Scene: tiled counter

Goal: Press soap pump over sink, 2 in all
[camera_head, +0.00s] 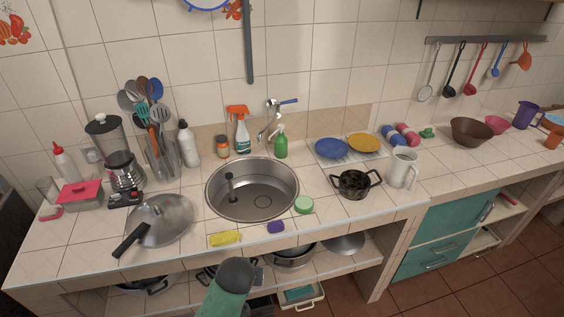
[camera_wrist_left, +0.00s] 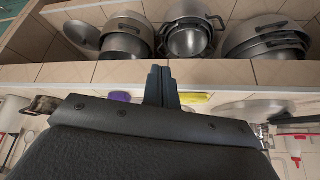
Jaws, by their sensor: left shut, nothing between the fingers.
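The round steel sink (camera_head: 240,208) is set in the counter. A small green bottle (camera_head: 281,145) with a narrow top stands behind its right side, next to the faucet. A white bottle (camera_head: 188,147) with a dark top stands behind its left side. Which of them is the soap pump is not certain. My left gripper (camera_head: 260,274) is in front of the counter's front edge, below the sink, apart from both bottles. In the left wrist view its fingers (camera_wrist_left: 160,82) are together and empty. My right gripper is not in view.
An orange-topped spray bottle (camera_head: 241,133) and the faucet (camera_head: 268,124) stand behind the sink. A yellow sponge (camera_head: 225,238), a purple sponge (camera_head: 276,227) and a green round item (camera_head: 304,205) lie near the front. A lidded pan (camera_head: 165,218) is left, a black pot (camera_head: 353,184) right.

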